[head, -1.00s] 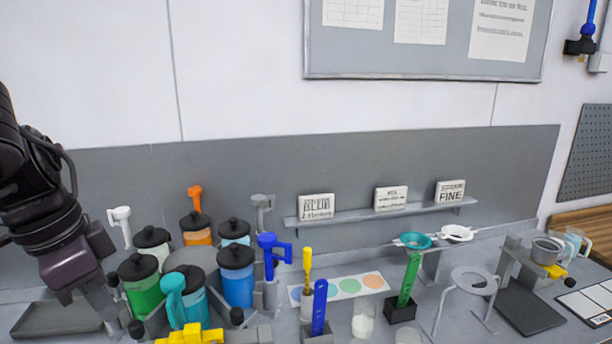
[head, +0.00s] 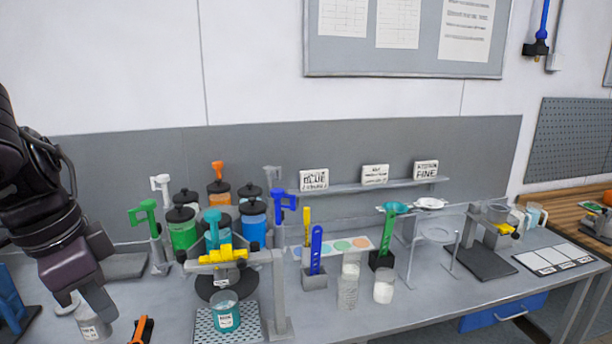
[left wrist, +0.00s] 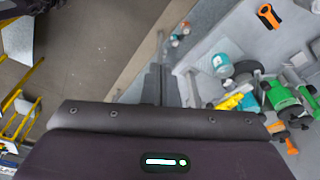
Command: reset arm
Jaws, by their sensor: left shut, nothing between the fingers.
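My left gripper (head: 98,302) hangs at the left of the head view, pointing down over the front left of the grey bench. It is shut with nothing held. In the left wrist view its dark fingers (left wrist: 160,85) lie together, with floor to the left and the bench to the right. In the head view a white labelled jar (head: 93,328) shows just below the fingertips, partly hidden. I cannot tell whether they touch. My right gripper is not in view.
A stand with a yellow clamp (head: 222,256) stands over a teal-filled beaker (head: 225,316). Several coloured jars, such as a green one (head: 183,235), are behind it. An orange-handled tool (head: 142,330) lies near the gripper. A ring stand (head: 437,232) is at the right.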

